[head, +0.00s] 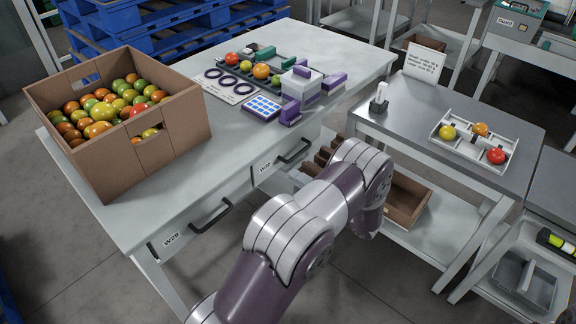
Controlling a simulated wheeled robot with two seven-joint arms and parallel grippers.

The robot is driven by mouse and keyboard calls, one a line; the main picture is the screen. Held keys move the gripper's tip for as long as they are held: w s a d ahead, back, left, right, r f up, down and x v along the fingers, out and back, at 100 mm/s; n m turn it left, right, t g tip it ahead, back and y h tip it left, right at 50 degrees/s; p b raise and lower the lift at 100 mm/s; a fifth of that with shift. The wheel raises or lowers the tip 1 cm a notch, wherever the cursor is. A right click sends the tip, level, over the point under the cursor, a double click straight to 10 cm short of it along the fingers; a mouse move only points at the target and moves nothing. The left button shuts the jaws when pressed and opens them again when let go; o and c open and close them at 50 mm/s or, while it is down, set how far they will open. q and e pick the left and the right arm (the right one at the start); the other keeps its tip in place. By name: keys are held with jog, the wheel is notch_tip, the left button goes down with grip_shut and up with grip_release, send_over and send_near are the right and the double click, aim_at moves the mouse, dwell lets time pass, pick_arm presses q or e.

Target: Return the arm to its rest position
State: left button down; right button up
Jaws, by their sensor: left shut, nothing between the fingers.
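My left arm rises from the bottom of the head view, bends at a white-shelled joint, and its far end turns down in front of the small grey table (375,125). My left gripper (368,228) is at this lower end, mostly hidden by the arm's own links. It is shut and holds nothing. It is over the gap between the workbench (350,55) and the small table, clear of the tomatoes. My right gripper is not in view.
A cardboard box (162,165) of tomatoes stands on the workbench. Behind it are blue pallets (160,45). The bench also holds a blue-and-white grid (262,108) and purple-and-white blocks (291,113). A white tray (455,155) with three tomatoes is on the small table.

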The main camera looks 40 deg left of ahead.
pick_arm(q)
jog(key=d, duration=0.4)
jog(key=shift+s+d, duration=0.1)
jog(key=shift+d, duration=0.25)
